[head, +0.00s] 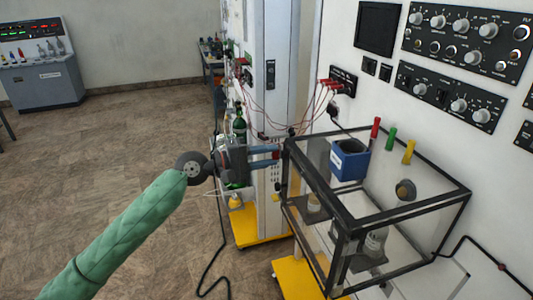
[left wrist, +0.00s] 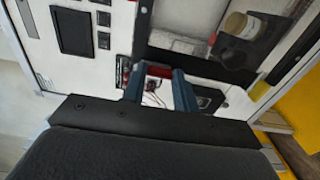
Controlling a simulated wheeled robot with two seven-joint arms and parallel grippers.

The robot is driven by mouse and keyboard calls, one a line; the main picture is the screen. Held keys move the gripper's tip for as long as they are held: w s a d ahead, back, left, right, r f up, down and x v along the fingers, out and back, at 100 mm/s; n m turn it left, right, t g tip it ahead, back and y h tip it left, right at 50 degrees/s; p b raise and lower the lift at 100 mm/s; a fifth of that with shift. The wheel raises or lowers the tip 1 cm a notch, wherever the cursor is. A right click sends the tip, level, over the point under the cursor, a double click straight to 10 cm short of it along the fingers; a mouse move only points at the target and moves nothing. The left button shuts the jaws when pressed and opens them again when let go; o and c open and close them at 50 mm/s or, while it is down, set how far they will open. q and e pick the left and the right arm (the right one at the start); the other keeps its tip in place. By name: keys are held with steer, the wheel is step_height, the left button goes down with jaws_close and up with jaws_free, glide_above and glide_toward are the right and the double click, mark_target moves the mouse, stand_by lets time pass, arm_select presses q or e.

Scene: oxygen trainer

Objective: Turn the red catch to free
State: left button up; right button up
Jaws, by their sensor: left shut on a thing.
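The clear case with a black frame (head: 330,205) stands at the right in the head view. My left gripper (head: 277,155) reaches to its near left upper edge, with its blue fingers pointing right. In the left wrist view the red catch (left wrist: 156,70) shows as a small red strip between the two fingertips of my left gripper (left wrist: 157,75), beside the dark case frame. The gripper is shut on it. My right gripper is not in view.
A wall panel with knobs (head: 470,35) is behind. Red cables (head: 300,105) hang left of it. Open floor lies at the left.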

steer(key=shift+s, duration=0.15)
arm_select(q)
steer(key=o, duration=1)
steer(key=shift+w, duration=0.1)
steer(key=shift+a, duration=0.1)
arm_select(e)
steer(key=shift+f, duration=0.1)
arm_select(q)
steer(key=shift+b+v, duration=2.25)
steer(key=shift+v, duration=1.6)
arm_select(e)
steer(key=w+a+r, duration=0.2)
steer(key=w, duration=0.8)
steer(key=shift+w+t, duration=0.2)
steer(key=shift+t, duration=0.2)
